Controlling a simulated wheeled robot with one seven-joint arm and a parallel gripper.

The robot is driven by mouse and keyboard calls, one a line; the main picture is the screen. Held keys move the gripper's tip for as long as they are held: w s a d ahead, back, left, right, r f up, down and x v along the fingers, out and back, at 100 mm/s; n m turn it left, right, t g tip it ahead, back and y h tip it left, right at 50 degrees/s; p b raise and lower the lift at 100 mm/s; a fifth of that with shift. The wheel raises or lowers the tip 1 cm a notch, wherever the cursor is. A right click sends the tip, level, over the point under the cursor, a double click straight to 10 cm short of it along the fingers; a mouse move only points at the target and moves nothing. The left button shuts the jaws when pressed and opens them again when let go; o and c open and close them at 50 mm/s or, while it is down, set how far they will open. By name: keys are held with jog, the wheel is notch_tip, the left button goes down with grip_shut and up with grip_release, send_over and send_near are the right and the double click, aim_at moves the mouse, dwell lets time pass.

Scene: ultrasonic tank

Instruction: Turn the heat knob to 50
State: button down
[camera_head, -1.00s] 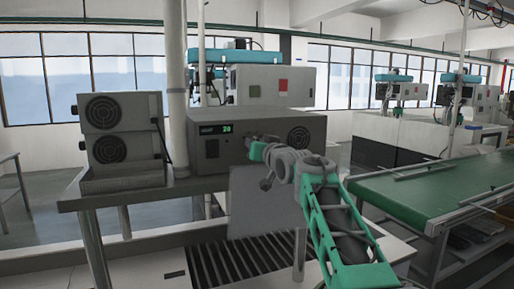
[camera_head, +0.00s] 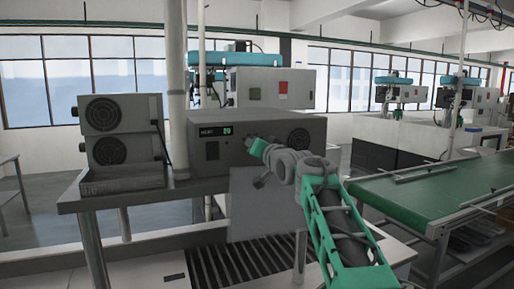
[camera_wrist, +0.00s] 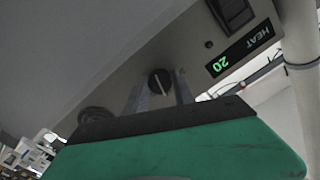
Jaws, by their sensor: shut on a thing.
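The heat knob (camera_wrist: 160,82) is a small dark round knob with a light pointer line, on the grey front panel of the control box (camera_head: 235,158). My gripper (camera_wrist: 162,92) has its two fingers on either side of the knob and is shut on it. In the head view my gripper (camera_head: 254,147) is against the box front and hides the knob. The HEAT display (camera_wrist: 240,48) beside the knob shows green digits that appear to read 20, upside down in the wrist view. The display (camera_head: 214,130) also shows in the head view, its digits small.
A dark switch (camera_wrist: 232,12) sits near the display on the panel. Two stacked grey fan units (camera_head: 122,130) stand left of the control box. A pale post (camera_head: 177,90) rises between them. A green conveyor (camera_head: 440,190) lies to the right.

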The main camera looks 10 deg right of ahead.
jog(key=c, duration=1.1)
grip_release()
jog(key=shift+o, duration=0.2)
jog(key=s+d+b, duration=0.1)
jog(key=s+b, duration=0.2)
jog(key=s, duration=0.4)
jog(key=shift+s+d+b, duration=0.2)
jog(key=shift+s+b, duration=0.1)
jog(key=shift+s, duration=0.05)
